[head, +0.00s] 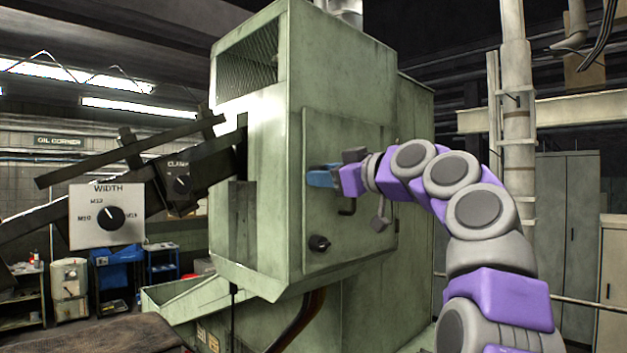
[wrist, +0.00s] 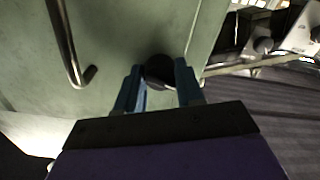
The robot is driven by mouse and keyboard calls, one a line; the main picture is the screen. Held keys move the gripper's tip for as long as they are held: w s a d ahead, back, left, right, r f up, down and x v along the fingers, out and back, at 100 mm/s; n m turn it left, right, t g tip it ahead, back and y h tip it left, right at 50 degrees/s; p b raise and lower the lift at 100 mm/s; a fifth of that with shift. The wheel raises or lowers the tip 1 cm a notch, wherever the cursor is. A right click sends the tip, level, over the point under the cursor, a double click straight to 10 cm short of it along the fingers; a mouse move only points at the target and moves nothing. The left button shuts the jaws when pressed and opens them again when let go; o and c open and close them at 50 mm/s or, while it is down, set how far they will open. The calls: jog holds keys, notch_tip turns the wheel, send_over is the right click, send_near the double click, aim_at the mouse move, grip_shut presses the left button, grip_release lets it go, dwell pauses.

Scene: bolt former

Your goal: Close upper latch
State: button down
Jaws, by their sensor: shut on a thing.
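The green machine's door (head: 345,120) looks flush with its housing. The upper latch is a dark round knob, seen in the wrist view (wrist: 160,72) at the door's edge between my two blue fingers. In the head view my gripper (head: 322,176) hides it. My gripper (wrist: 159,80) is shut on the upper latch, one finger on each side. The latch's exact turn angle is hard to tell. The lower latch (head: 319,243) is a black knob near the door's lower left corner.
A bent door handle (head: 347,207) sticks out below my gripper; it also shows in the wrist view (wrist: 72,50). A width dial panel (head: 107,215) and a sloping feed rail (head: 130,150) stand left of the machine. Grey cabinets (head: 565,215) stand at the right.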

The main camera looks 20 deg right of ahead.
jog(key=n, duration=0.3)
jog(key=shift+n, duration=0.4)
jog(key=c, duration=0.5)
grip_release()
jog(key=shift+d, duration=0.15)
